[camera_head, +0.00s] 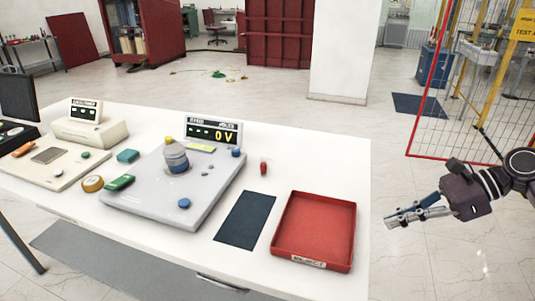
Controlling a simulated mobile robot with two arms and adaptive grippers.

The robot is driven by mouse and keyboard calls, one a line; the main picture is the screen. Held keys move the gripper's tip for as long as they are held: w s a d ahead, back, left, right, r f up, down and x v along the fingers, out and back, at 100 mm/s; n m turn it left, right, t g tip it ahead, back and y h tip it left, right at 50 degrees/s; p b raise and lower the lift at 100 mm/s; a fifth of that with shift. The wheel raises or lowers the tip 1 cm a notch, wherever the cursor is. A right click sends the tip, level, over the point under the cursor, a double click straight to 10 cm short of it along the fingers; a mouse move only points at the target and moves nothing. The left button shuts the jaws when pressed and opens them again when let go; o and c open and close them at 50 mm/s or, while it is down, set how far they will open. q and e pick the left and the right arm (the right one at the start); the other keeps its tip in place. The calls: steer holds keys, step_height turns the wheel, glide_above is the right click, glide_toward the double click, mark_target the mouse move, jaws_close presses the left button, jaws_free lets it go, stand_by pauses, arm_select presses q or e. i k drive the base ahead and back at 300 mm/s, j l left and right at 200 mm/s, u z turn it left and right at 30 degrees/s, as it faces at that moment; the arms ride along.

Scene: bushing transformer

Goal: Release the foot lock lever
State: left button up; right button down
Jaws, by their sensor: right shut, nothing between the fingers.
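My right gripper (391,221) is at the right of the head view, over the open floor beyond the table's right edge. Its fingers are shut and empty, pointing left, apart from the red tray and the table. My left gripper is not in view. I cannot pick out a foot lock lever for certain. A light grey test fixture (205,205) stands on the table, well to the left of the gripper.
A red tray (318,228) and a dark mat (245,220) lie on the white table (336,163). A display (213,132) reading 0 V stands behind the fixture. A small red item (263,168) is near the tray. A red-framed mesh fence (437,110) stands at right.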

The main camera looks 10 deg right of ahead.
mark_target(263, 163)
steer(key=i+j, duration=0.2)
steer(key=i, duration=0.15)
steer(key=i+j, duration=0.2)
steer(key=i, duration=0.2)
steer(key=i+j, duration=0.2)
steer(key=i, duration=0.15)
